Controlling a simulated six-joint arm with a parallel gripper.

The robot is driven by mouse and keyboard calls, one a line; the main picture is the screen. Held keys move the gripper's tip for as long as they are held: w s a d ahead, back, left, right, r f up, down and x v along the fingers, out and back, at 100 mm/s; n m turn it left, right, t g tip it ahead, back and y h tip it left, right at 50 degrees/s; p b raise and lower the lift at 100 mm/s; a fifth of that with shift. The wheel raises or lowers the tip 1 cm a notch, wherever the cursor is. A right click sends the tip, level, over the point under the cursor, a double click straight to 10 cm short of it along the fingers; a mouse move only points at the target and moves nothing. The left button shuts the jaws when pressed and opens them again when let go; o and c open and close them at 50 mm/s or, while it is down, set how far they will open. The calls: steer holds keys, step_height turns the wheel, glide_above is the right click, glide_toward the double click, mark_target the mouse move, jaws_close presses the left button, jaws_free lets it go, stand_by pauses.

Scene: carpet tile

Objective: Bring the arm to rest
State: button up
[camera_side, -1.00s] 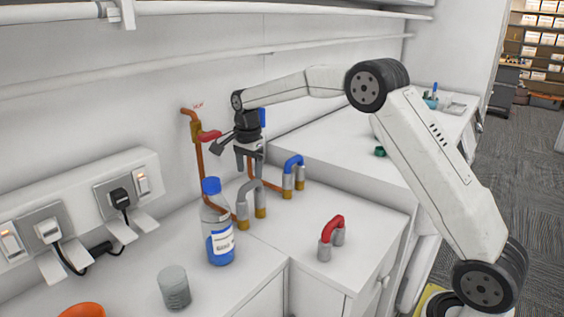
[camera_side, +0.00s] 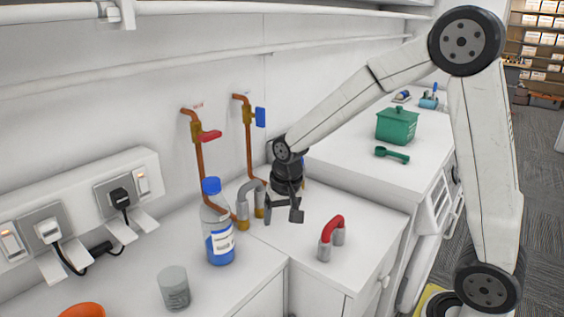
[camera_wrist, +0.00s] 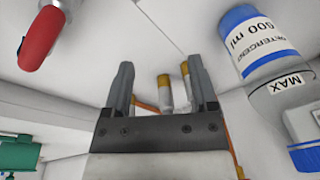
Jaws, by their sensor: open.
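My gripper (camera_wrist: 160,72) shows in the wrist view with its two grey fingers spread apart and nothing held between them. In the side view my gripper (camera_side: 285,205) hangs low over the white counter (camera_side: 285,243), right of the grey U-shaped pipe piece and behind the red-topped one. Its fingertips are hard to make out there. My arm reaches in from the right, with its elbow raised high. A grey piece with brass ends (camera_wrist: 165,95) lies beyond the fingers in the wrist view.
A blue-capped bottle (camera_side: 219,243), grey U-shaped pipe piece (camera_side: 243,197) and red-topped U-shaped piece (camera_side: 331,232) stand near my gripper. A grey cup (camera_side: 174,288) is at front left. Copper pipes with red (camera_side: 210,136) and blue (camera_side: 260,117) valve handles line the wall. A green pot (camera_side: 397,126) stands behind.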

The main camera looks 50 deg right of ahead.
steer(key=s+a+f+n, duration=0.1)
steer(key=s+f+n, duration=0.1)
steer(key=s, duration=0.4)
steer(key=s+a+f+n, duration=0.1)
steer(key=s+n, duration=0.3)
steer(key=s, duration=0.2)
steer(key=shift+f+t, duration=0.35)
steer(key=shift+t, duration=0.05)
